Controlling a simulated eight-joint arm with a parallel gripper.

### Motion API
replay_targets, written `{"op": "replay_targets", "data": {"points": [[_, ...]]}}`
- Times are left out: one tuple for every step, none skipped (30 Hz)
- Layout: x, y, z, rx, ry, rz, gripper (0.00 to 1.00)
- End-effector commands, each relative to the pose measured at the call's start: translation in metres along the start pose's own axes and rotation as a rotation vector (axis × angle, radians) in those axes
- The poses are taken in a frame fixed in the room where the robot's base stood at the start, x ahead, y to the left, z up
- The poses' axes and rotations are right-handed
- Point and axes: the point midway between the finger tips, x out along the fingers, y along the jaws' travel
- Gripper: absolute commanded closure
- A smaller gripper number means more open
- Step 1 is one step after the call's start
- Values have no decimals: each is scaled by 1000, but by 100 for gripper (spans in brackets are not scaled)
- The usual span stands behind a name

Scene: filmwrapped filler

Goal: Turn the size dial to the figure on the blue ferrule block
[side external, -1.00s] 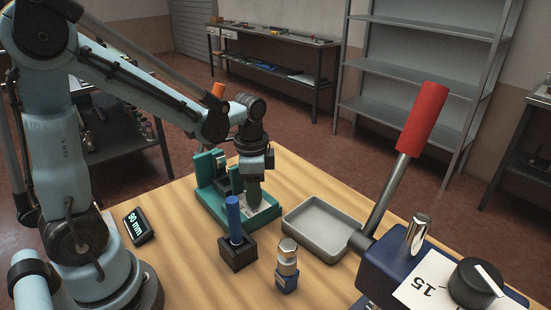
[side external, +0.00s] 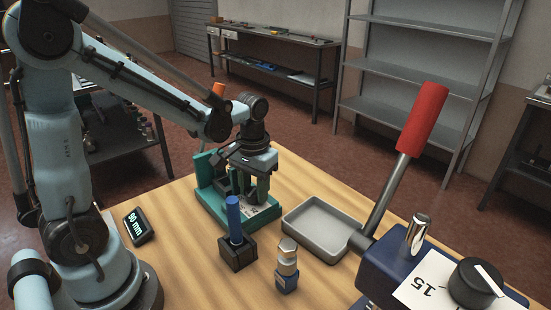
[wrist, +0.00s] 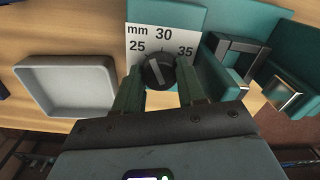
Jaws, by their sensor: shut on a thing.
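The size dial (wrist: 159,71) is a black knob with a pale pointer line on a white scale card (wrist: 136,36) marked mm, 25, 30 and 35. The pointer slants up and left in the wrist view, roughly between 25 and 30. My gripper (wrist: 160,84) is shut on the knob, one finger on each side. In the side view my gripper (side external: 250,190) points down over the teal fixture (side external: 205,190), and hides the knob. A small blue block (side external: 287,284) with a steel hex-topped ferrule stands on the table; I cannot read a figure on it.
A grey tray (side external: 315,236) and a blue pin (side external: 233,215) in a black holder stand nearby. A display (side external: 138,226) reads 90 mm. A blue machine (side external: 385,268) at right has a red-handled lever (side external: 422,120), another black knob (side external: 474,284) and a card marked 15.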

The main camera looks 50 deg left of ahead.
Motion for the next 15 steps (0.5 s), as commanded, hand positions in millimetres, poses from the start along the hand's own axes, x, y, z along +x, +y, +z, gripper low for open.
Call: {"op": "replay_targets", "data": {"points": [[0,0,-1,-45,0,1,91],[0,0,-1,-74,-1,1,91],[0,0,-1,-111,-1,1,91],[0,0,-1,-139,-2,1,91],[0,0,-1,-167,-3,1,91],[0,0,-1,-203,-3,1,91],[0,0,-1,-230,-4,1,91],[0,0,-1,-255,-5,1,91],[0,0,-1,-289,-5,1,91],[0,0,-1,-313,-6,1,91],[0,0,-1,-336,-6,1,91],[0,0,-1,-365,-7,1,91],[0,0,-1,-387,-7,2,91],[0,0,-1,-407,-8,2,91],[0,0,-1,-432,-8,2,91]]}}
